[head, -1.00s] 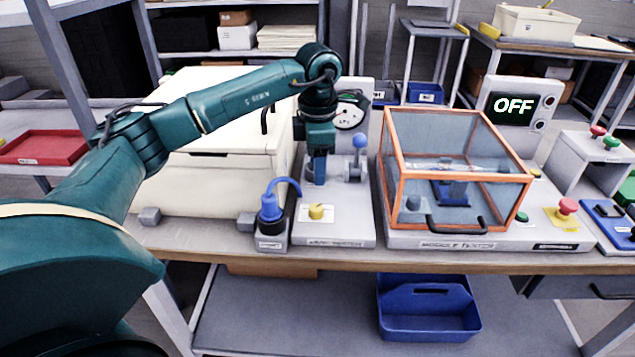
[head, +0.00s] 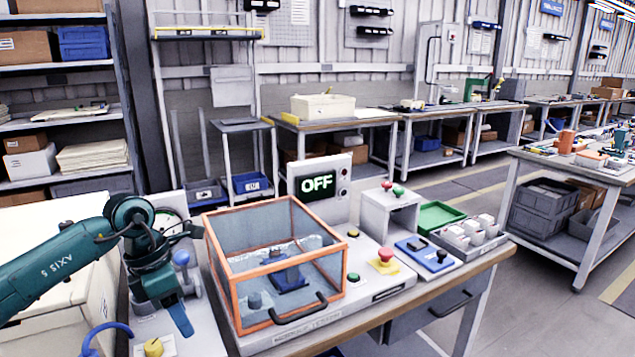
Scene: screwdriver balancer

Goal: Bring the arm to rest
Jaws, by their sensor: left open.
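My teal left arm comes in from the left edge, and its gripper (head: 181,318) points down over the grey panel with the yellow knob (head: 153,347). The gripper is open and I see nothing held in it. A lever with a blue ball top (head: 182,258) stands just behind it. I cannot tell whether the fingers touch the panel. My right gripper is not in view.
A clear case with an orange frame (head: 215,262) stands shut to the right of the gripper. A blue hose (head: 105,328) curves at lower left. Further right are an "OFF" display (head: 317,184), a red button (head: 385,254) and a green tray (head: 436,214).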

